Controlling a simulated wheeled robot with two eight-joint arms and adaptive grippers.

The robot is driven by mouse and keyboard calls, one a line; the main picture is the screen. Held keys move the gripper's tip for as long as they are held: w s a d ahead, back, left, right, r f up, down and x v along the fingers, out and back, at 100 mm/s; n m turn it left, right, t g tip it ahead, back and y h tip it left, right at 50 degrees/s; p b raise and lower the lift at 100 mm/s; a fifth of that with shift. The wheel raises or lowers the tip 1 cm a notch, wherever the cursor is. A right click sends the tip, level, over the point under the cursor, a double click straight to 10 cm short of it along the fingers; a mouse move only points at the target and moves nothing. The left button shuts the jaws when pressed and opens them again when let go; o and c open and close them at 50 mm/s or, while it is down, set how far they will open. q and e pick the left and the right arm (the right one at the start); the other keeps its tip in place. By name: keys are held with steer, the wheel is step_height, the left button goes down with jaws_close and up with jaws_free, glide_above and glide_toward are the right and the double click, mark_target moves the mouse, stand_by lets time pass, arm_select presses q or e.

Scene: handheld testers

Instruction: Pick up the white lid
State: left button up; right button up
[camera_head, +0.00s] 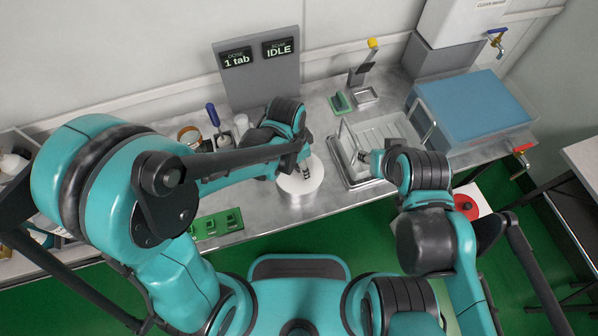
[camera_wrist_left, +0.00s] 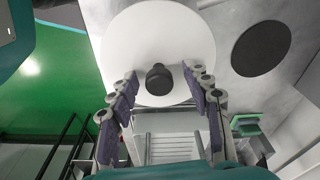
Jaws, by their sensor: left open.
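My left gripper (camera_wrist_left: 160,88) is open, with one finger on each side of the knob and a visible gap on both sides. In the head view my left gripper (camera_head: 304,168) is just over the lid.
A grey panel (camera_head: 257,65) reading "IDLE" stands behind. A dark round disc (camera_wrist_left: 261,49) lies on the counter beside the lid.

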arm_select(q)
steer(key=shift+r, duration=0.1)
jaws_close()
